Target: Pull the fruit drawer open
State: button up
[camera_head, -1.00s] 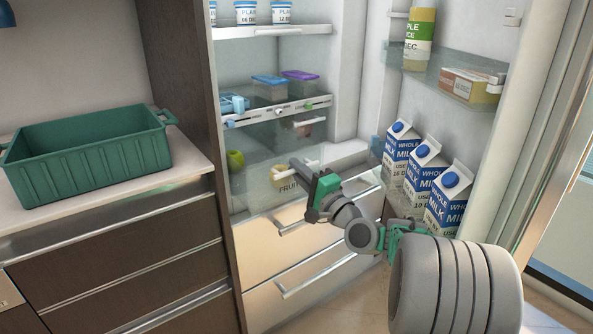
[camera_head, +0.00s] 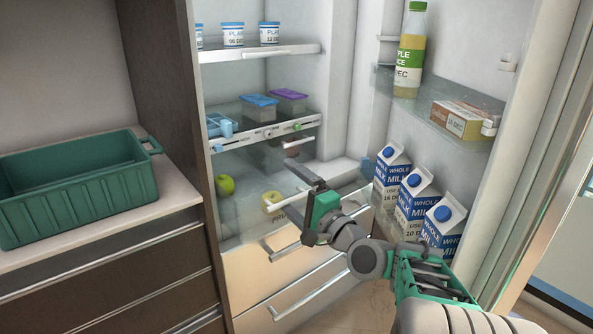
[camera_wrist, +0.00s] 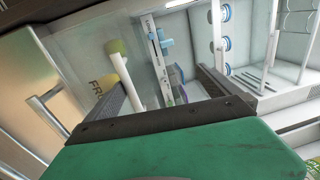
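The fruit drawer (camera_head: 246,222) is the clear-fronted drawer low in the fridge, with a partly hidden "FRU" label. A green apple (camera_head: 225,185) and a yellow fruit (camera_head: 271,201) show through it. It looks shut or nearly so. In the wrist view the white handle (camera_wrist: 124,82) stands between the spread fingers (camera_wrist: 165,88), closer to the left one. The fingers are open, not clamped on it; I cannot tell whether one touches it.
Drawers with metal handles (camera_head: 310,288) lie below. Milk cartons (camera_head: 415,195) stand in the open door at right, close to my arm. A green crate (camera_head: 75,195) is on the left counter.

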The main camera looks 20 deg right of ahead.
notch_tip(320, 180, up, 7)
jog(key=s+a+p, duration=0.1)
jog(key=s, duration=0.1)
jog(key=shift+s+a+n+t+y, duration=0.3)
jog(key=shift+s+n+t, duration=0.1)
jog(key=shift+s+a+f, duration=0.15)
jog(key=shift+s+a, duration=0.2)
jog(key=shift+s, duration=0.45)
jog(key=c, duration=1)
jog(key=s+r+t, duration=0.1)
jog(key=s+r, duration=0.4)
jog(key=s, duration=0.7)
jog(key=w+a+f+n+g+p, duration=0.5)
jog(key=w+p, duration=0.3)
jog(key=w, duration=0.2)
jog(key=s+n+g+h+p, duration=0.2)
jog(key=s+n+g+p, duration=0.1)
jog(key=s+g+p, duration=0.1)
jog(key=s+n+g+h+p, duration=0.2)
jog(key=s+n+g+p, duration=0.1)
jog(key=s+p, duration=0.4)
jog(key=s+n+g+h+p, duration=0.1)
jog(key=s+n+g+p, duration=0.2)
jog(key=s, duration=0.5)
jog(key=shift+f+n+g+h+p, duration=0.35)
jog(key=shift+g+p, duration=0.55)
jog(key=shift+p, duration=0.3)
